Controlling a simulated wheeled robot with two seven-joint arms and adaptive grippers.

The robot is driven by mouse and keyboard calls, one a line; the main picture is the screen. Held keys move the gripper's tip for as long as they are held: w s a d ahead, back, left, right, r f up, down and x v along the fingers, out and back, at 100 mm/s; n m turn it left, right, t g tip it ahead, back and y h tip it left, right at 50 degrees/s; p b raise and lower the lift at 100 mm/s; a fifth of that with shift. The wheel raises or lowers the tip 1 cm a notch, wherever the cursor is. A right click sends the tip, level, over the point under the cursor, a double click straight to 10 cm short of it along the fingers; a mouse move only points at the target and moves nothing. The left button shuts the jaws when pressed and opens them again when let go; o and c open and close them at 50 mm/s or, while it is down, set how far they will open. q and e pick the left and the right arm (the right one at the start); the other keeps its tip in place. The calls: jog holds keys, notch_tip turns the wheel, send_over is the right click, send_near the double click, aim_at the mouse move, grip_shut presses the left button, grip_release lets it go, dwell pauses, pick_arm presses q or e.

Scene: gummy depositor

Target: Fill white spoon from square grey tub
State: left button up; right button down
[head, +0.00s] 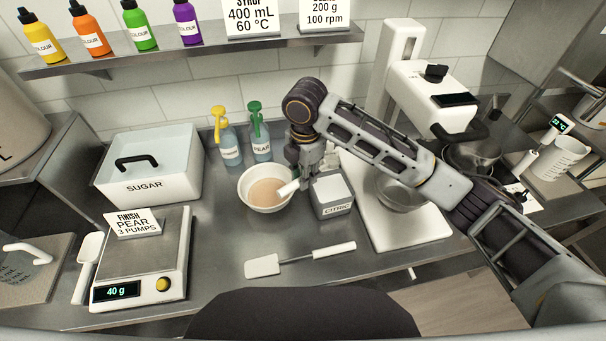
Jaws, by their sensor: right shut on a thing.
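The square grey tub (334,208), labelled CITRIC, stands on the steel counter right of a white bowl; its top looks pale, and I cannot make out its contents. My right gripper (307,184) points down beside the tub's back left side, between tub and bowl. It is shut on a white piece (287,189) that looks like the white spoon. This piece slants down to the left over the right rim of the bowl. Part of it is hidden by the fingers, and I cannot tell whether it holds anything. My left gripper is not in view.
The white bowl (252,202) holds a beige mix. A white spatula (264,265) lies in front. Two pump bottles (261,145) stand behind. A SUGAR bin (150,190) and a scale (146,284) reading 40 g are left. A mixer (425,95) stands right.

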jog(key=shift+m, duration=0.4)
dwell(0.4)
jog(key=g+y, duration=0.1)
jog(key=d+g+y, duration=0.1)
jog(key=y, duration=0.1)
jog(key=w+f+g+y, duration=0.1)
jog(key=shift+d+f+y, duration=0.1)
jog(key=shift+d+y, duration=0.1)
jog(key=shift+y, duration=0.2)
jog(key=shift+f, duration=0.15)
notch_tip(320, 180, down, 8)
jog(key=b, duration=0.3)
jog(key=shift+s, duration=0.25)
dwell(0.6)
jog(key=shift+d, duration=0.1)
dwell(1.0)
jog(key=shift+r, duration=0.2)
